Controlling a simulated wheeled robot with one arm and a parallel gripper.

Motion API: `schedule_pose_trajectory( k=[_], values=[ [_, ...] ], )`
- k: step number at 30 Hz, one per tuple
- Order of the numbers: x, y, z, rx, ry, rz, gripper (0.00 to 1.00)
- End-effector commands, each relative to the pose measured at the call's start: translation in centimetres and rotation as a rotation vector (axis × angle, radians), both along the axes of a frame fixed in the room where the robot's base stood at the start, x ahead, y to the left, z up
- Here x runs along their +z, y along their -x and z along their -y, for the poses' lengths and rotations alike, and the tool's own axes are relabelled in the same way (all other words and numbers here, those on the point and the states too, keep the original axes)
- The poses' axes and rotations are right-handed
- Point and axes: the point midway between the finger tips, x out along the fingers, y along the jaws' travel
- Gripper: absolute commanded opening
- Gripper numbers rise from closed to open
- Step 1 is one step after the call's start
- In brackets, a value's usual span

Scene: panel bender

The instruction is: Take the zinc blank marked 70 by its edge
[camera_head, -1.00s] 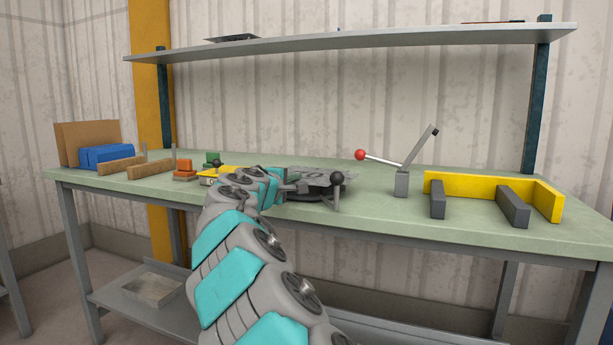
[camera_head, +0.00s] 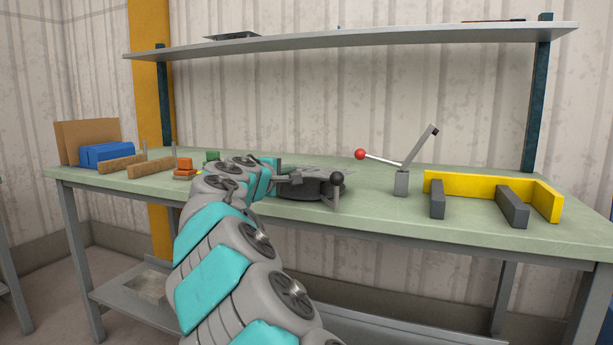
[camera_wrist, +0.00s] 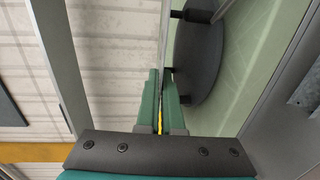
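The zinc blank (camera_head: 322,169) is a thin grey sheet seen nearly edge-on in the head view, above a dark round fixture (camera_head: 305,190). Its marking cannot be read now. In the wrist view the blank (camera_wrist: 164,42) is a thin edge-on strip running into the narrow gap between my green fingertips. My gripper (camera_wrist: 161,85) appears shut on its edge, with a sliver of yellow showing in the gap farther back. The fixture (camera_wrist: 198,55) also shows beside the sheet in the wrist view, with dark pegs reaching to or close to the sheet. My arm partly hides the gripper in the head view.
A black-knobbed lever (camera_head: 337,180) stands at the fixture's right. A red-knobbed lever (camera_head: 378,158), a yellow angled stop (camera_head: 490,184) and dark grey blocks (camera_head: 513,206) are farther right. Blue blocks (camera_head: 106,154) and wooden bars (camera_head: 150,168) lie left. A shelf (camera_head: 350,40) hangs above.

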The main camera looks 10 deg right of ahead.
Motion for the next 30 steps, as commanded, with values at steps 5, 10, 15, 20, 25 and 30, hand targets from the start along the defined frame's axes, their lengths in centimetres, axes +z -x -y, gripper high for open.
schedule_pose_trajectory(
  k=[5, 10, 15, 20, 25, 30],
  values=[
    [0.4, 1.1, -0.9, 0.001, 0.002, 0.002, 0.0],
    [0.8, 2.0, -1.6, 0.003, 0.002, 0.005, 0.0],
    [1.1, 2.9, -2.3, 0.003, 0.002, 0.005, 0.0],
    [1.1, 3.2, -2.5, 0.002, 0.002, 0.003, 0.0],
    [1.0, 3.2, -2.4, 0.001, 0.001, 0.003, 0.0],
    [1.2, 3.1, -2.5, 0.002, 0.001, 0.003, 0.0]
  ],
)
